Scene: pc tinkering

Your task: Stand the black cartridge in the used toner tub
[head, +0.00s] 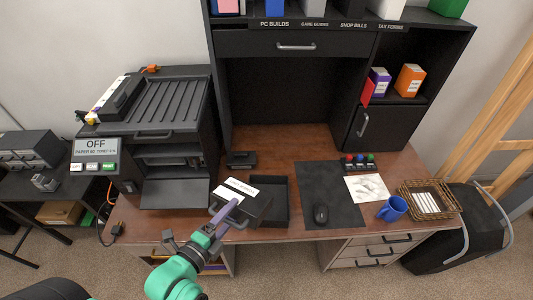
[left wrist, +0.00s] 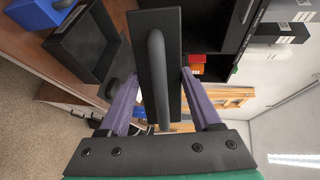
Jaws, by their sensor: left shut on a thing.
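The black cartridge (head: 254,208) is a dark block with a grey handle. My left gripper (head: 226,214) is shut on the handle and holds the cartridge over the front of the desk, between the printer and a black open tub. In the left wrist view the cartridge (left wrist: 147,60) fills the middle between the two purple fingers (left wrist: 160,92). The black tub (head: 281,202) lies just right of and behind the cartridge, partly hidden by it. It also shows in the left wrist view (left wrist: 92,50). I cannot read its label. My right gripper is out of view.
A black printer (head: 170,150) stands left. A dark mat (head: 330,185) with a mouse (head: 321,214) lies right of the tub. A blue mug (head: 392,209) and a wicker basket (head: 447,208) stand farther right. A small black item (head: 242,159) sits behind.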

